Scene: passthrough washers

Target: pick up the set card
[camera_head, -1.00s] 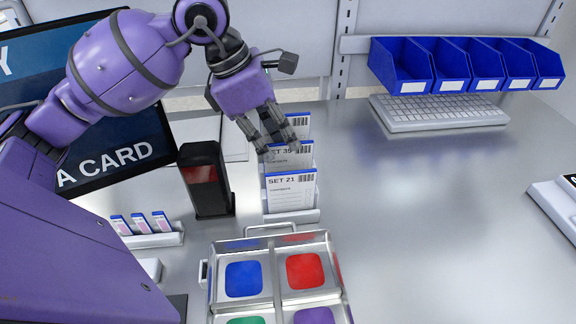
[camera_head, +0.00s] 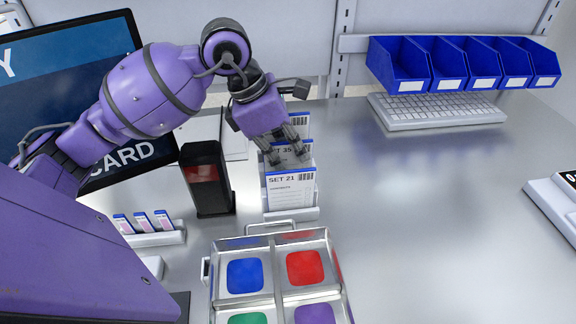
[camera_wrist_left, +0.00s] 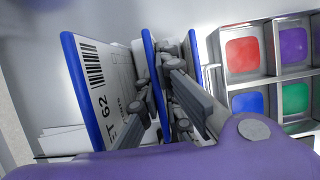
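The set cards stand upright in a rack, white with blue edges. The SET 21 card (camera_head: 291,190) is at the front, the SET 35 card (camera_head: 301,163) is behind it, and a third card (camera_head: 300,122) stands at the back. My left gripper (camera_head: 286,155) is over the SET 35 card, its fingers spread and pointing down. In the left wrist view the middle card's blue edge (camera_wrist_left: 149,50) runs between the fingers (camera_wrist_left: 162,95), with the SET 62 card (camera_wrist_left: 100,95) to the left. Contact with the card cannot be told. My right gripper is not in view.
A metal tray (camera_head: 268,243) with coloured squares stands in front of the rack (camera_head: 290,215). A dark box (camera_head: 206,180) is close on the left, with small cards (camera_head: 142,222) in a holder. Blue bins (camera_head: 400,65) and a keyboard (camera_head: 437,111) are at the back right.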

